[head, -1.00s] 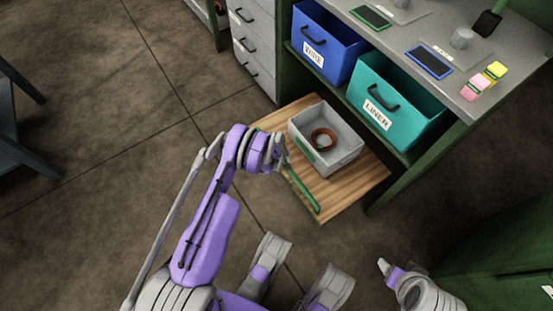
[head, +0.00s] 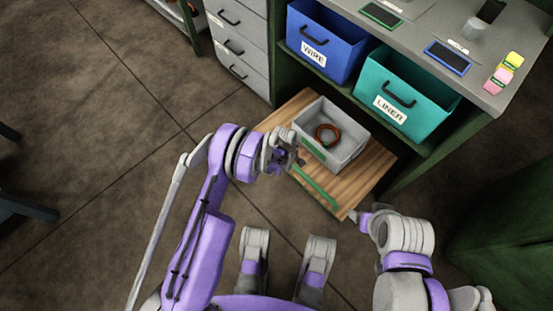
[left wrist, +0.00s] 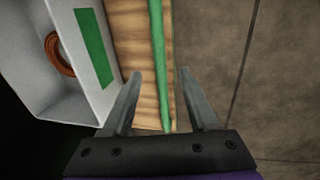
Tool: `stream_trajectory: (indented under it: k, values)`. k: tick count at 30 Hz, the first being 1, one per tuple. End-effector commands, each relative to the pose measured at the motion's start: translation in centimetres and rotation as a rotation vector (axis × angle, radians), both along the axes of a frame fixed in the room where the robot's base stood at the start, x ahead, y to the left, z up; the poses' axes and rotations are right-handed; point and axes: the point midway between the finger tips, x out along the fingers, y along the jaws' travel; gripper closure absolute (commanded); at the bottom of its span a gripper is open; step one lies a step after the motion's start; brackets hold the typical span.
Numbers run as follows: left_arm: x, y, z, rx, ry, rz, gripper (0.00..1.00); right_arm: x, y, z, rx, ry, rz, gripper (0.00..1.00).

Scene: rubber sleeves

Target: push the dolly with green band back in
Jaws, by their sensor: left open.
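The dolly (head: 374,177) is a wooden board pulled out below the bench, with a green band (head: 317,188) along its front edge. A grey bin (head: 347,152) with a green label and a brown-orange ring (head: 327,133) inside stands on it. My left gripper (head: 297,160) is open at the left part of the front edge. In the left wrist view its fingers (left wrist: 160,78) spread to either side of the green band (left wrist: 158,55); I cannot tell if they touch it. My right gripper (head: 356,214) is near the board's front right corner; its jaws are too small to read.
A blue WIRE bin (head: 331,50) and a teal LINER bin (head: 422,97) sit on the shelf above the dolly. Grey drawers (head: 236,45) stand to the left. A green cabinet (head: 510,215) is at the right. The floor left of the dolly is clear.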

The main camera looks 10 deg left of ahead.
Motion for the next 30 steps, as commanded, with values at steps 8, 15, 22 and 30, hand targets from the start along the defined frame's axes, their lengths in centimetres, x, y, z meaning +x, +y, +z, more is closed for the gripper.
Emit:
stream_trajectory:
  k: [8, 15, 22, 30]
  values:
    - [-0.1, -1.5, -0.5, -0.001, -0.002, -0.011, 0.41, 0.0, 0.0, -0.2, 0.0, 0.0, 0.0, 0.3]
    - [0.6, -2.0, -4.9, -0.001, -0.002, -0.011, 0.41, 0.2, 0.0, -1.3, 0.0, 0.001, 0.0, 0.3]
    - [1.2, -2.4, -8.5, -0.001, -0.002, -0.011, 0.41, 0.4, 0.0, -2.0, 0.0, 0.0, 0.0, 0.3]
    - [1.4, -2.6, -10.0, -0.001, -0.002, -0.011, 0.41, 0.4, 0.0, -2.2, 0.0, 0.0, 0.0, 0.3]
